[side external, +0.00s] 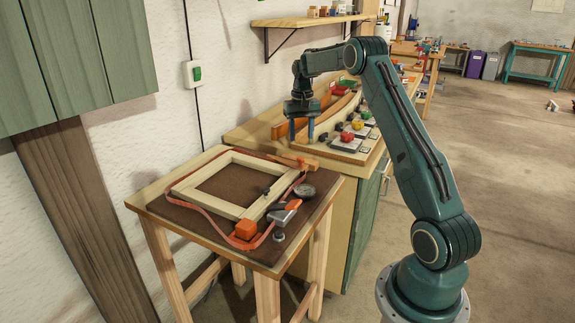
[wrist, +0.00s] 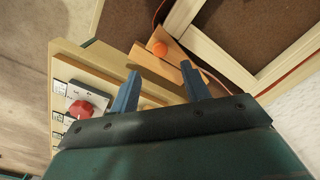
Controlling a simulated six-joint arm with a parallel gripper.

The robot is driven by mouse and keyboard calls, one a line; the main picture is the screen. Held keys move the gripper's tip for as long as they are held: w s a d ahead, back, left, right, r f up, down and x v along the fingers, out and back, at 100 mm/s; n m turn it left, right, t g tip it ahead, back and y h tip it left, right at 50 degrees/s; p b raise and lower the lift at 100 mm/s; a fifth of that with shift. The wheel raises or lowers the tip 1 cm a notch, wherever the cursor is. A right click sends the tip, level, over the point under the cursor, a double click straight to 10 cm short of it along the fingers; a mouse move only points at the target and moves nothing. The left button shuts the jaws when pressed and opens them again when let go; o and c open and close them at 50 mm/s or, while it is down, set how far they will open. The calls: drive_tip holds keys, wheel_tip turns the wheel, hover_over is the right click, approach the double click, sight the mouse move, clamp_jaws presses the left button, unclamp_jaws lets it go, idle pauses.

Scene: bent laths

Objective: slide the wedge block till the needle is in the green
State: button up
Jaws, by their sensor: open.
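My gripper (side external: 301,138) is open and empty, fingers pointing down near the front end of the back bench. In the wrist view, my gripper's fingertips (wrist: 160,72) stand apart, with a tan wooden piece showing beyond them. A board (side external: 350,150) beside my gripper carries red, yellow and green knobs. No needle or green zone can be made out.
A low table (side external: 160,207) holds a wooden frame (side external: 215,205) with an orange strap around it, an orange corner block (side external: 245,230) and a dark round part (side external: 304,190). Curved laths (side external: 345,103) lie along the back bench. A shelf (side external: 310,20) hangs on the wall above.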

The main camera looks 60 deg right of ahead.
sight(301, 159)
wheel_tip(301, 159, down, 8)
drive_tip(key=shift+f, duration=0.25)
idle(0.4)
clamp_jaws()
